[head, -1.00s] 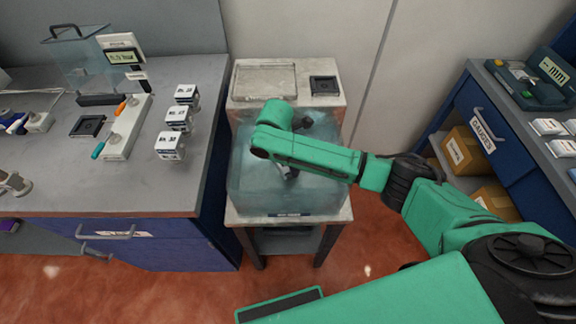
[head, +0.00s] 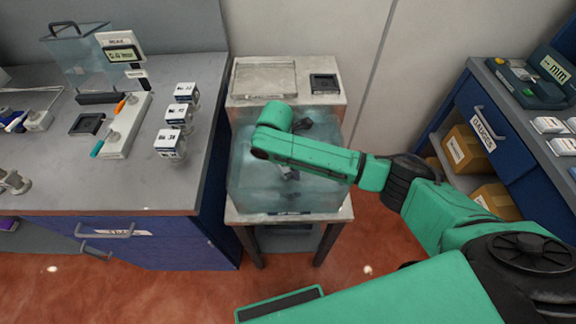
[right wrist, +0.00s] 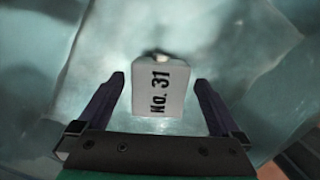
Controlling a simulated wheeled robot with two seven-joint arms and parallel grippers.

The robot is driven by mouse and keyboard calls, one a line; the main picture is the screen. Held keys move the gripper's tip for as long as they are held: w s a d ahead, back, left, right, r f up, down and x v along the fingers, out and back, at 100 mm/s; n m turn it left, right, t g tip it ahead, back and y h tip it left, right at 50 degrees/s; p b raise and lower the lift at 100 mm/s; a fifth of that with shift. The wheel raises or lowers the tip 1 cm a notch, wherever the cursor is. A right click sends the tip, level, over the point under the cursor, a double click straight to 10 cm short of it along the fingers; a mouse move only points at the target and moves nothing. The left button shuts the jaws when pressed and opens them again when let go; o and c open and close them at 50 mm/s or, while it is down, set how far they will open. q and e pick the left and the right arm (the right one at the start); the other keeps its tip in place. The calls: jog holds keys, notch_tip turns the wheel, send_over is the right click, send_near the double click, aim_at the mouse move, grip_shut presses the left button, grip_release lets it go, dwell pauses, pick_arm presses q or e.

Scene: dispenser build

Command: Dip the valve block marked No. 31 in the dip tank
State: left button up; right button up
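The valve block marked No. 31 (right wrist: 150,90) is pale grey, with its label facing the right wrist camera. It sits within the dip tank (head: 245,185), a clear box of bluish liquid on a stand. My right gripper (right wrist: 159,79) has its two dark fingers apart, one on each side of the block, with a visible gap on both sides. In the head view my right arm reaches over the tank and hides most of the gripper and the block. Whether the block rests on the tank floor cannot be told. My left gripper is not in view.
Three white labelled blocks (head: 170,144) stand along the right edge of the left bench (head: 60,190). A switch strip (head: 123,125) and a small display (head: 122,53) are near them. A shallow tray (head: 264,79) and a dark square fixture (head: 324,84) lie behind the tank.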

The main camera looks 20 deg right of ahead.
notch_tip(320, 180, up, 15)
jog(key=a, duration=0.2)
jog(key=shift+s+f+p, duration=0.2)
jog(key=shift+s+p, duration=0.05)
jog(key=shift+p, duration=0.05)
jog(key=shift+a+f, duration=0.1)
